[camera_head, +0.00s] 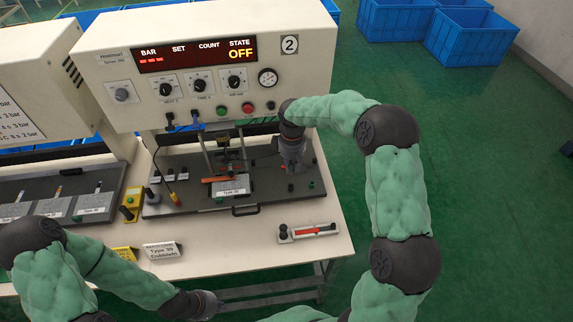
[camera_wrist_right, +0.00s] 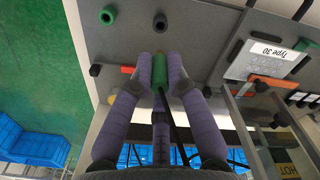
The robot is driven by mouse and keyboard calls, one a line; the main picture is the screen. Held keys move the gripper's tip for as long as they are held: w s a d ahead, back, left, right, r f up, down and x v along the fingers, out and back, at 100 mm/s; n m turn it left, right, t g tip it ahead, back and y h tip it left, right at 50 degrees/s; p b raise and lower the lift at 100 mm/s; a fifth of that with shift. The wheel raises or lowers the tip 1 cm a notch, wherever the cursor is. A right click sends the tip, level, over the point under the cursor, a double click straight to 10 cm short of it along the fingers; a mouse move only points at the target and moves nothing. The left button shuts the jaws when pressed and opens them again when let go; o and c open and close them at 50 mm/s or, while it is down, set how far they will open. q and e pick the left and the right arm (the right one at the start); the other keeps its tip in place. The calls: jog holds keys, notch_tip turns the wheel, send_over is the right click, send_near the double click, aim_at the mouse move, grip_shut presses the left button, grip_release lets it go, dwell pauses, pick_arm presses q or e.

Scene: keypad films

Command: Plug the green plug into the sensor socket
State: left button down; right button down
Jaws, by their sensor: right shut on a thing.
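The green plug (camera_wrist_right: 159,72) is between the purple-grey fingers of my right gripper (camera_wrist_right: 160,62) in the right wrist view; a dark cable trails from it. The gripper is shut on it above the dark fixture board. A dark round socket (camera_wrist_right: 160,22) lies just beyond the plug's tip, apart from it in the picture. A green-rimmed socket (camera_wrist_right: 107,15) and another dark one (camera_wrist_right: 95,69) are to the left. I cannot read which is the sensor socket. In the head view my right gripper (camera_head: 291,166) hides the plug. My left gripper (camera_head: 212,303) is low, before the table; its fingers are unclear.
The Type 30 block (camera_head: 231,186) and an orange bar (camera_head: 217,179) sit left of my right gripper. The control box (camera_head: 200,65) above shows OFF. A tray with a red-handled tool (camera_head: 308,232) lies at the table's front right. Blue crates (camera_head: 470,35) stand behind.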

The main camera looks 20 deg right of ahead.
dwell(0.4)
jog(key=shift+f+b, duration=1.5)
jog(key=shift+f, duration=1.4)
jog(key=shift+n, duration=0.3)
jog(key=shift+f+b, duration=0.6)
jog(key=shift+f, duration=0.9)
jog(key=c, duration=1.1)
grip_release()
jog(key=shift+c, duration=0.2)
jog(key=shift+r, duration=0.15)
notch_tip(320, 180, up, 12)
jog(key=shift+f, duration=0.1)
